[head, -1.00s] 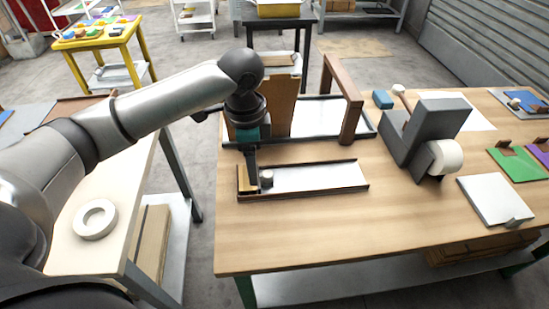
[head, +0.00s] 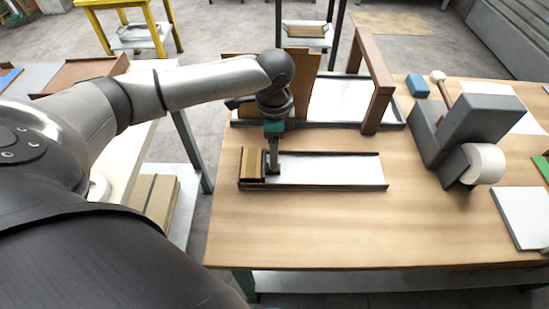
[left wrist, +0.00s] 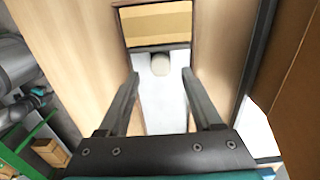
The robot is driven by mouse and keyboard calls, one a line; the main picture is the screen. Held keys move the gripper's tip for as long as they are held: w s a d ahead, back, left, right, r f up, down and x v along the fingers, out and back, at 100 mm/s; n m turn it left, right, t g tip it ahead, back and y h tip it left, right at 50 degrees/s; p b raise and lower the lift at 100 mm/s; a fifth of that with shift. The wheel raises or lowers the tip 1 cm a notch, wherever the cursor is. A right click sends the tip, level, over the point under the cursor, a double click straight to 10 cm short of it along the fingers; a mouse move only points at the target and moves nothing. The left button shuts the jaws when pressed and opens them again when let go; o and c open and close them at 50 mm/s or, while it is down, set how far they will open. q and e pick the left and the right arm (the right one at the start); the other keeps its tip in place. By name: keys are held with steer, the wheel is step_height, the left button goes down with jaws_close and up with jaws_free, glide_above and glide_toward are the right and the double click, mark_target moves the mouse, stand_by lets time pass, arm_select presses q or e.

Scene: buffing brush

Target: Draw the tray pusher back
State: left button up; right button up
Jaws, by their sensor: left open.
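The tray (head: 335,171) is long and shallow, with a pale floor and thin brown rims, and lies on the wooden workbench. The pusher (head: 252,164) stands at its left end, a tan block with a dark front plate. In the left wrist view the pusher (left wrist: 157,24) is at the top, with a round grey knob (left wrist: 160,64) on its near side. My left gripper (head: 272,168) points down over the tray just right of the block and partly hides the knob. In the wrist view its fingers (left wrist: 161,84) are apart, with the knob between and slightly beyond their tips. My right gripper is not in view.
Behind the tray stand a brown upright board (head: 305,85), a pale-floored rack (head: 335,103) and a brown post frame (head: 378,85). A grey dispenser with a white roll (head: 482,164) stands to the right. The bench front (head: 330,225) is clear.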

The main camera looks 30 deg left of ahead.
arm_select(q)
steer(key=shift+f+b, duration=0.4)
steer(key=shift+f, duration=1.6)
steer(key=shift+c, duration=0.3)
jaws_close()
